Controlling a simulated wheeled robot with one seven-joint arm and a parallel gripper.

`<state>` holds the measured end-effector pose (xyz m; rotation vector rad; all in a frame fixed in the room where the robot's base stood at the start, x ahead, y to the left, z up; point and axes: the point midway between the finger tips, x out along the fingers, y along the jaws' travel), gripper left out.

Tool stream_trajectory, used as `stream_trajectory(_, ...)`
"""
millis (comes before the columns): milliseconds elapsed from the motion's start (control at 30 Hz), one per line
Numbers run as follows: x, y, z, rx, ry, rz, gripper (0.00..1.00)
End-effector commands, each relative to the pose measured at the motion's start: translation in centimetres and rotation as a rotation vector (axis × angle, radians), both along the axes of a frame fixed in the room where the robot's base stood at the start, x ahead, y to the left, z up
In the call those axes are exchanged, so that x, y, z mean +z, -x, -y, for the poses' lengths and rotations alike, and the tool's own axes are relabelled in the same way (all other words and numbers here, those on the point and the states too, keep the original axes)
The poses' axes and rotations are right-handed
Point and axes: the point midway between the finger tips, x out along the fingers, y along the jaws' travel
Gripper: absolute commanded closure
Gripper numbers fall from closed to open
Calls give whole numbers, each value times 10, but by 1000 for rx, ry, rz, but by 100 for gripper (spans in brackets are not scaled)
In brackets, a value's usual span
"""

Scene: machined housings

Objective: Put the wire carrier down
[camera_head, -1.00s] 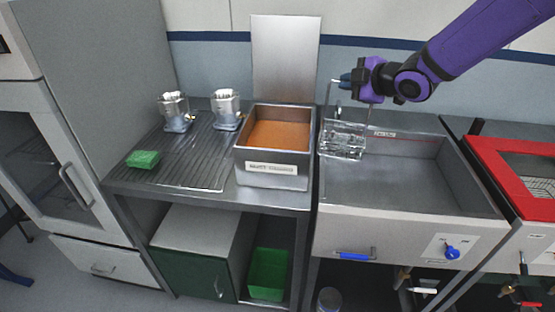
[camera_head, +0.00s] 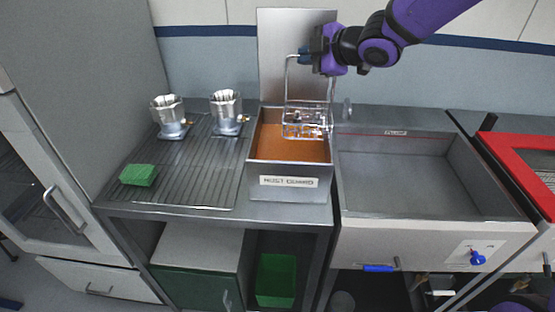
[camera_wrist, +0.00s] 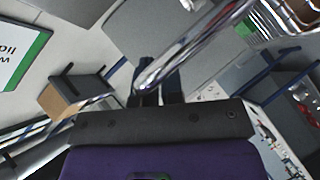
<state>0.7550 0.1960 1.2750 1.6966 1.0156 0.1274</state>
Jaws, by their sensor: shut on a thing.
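The wire carrier (camera_head: 304,120) is a shiny wire basket with a tall handle. In the head view it hangs over the metal tank (camera_head: 291,188) holding orange-brown contents (camera_head: 285,143). Whether its base touches the contents cannot be told. In the wrist view a bright metal bar of the carrier (camera_wrist: 185,50) runs between the dark fingertips (camera_wrist: 157,85). Details inside the basket are hard to make out.
A ribbed drainboard (camera_head: 205,175) left of the tank holds two metal cups on stands (camera_head: 170,115) (camera_head: 227,112) and a green block (camera_head: 139,175). An empty grey basin (camera_head: 405,180) lies to the right. A metal panel (camera_head: 275,60) stands behind the tank.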

Motion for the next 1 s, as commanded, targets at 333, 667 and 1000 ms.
stream_trajectory(333, -43, 2, -3, 5, 0, -8, 100)
stream_trajectory(667, -116, 2, -3, 4, 1, -5, 100)
stream_trajectory(1000, -143, 2, -2, 4, 1, -1, 100)
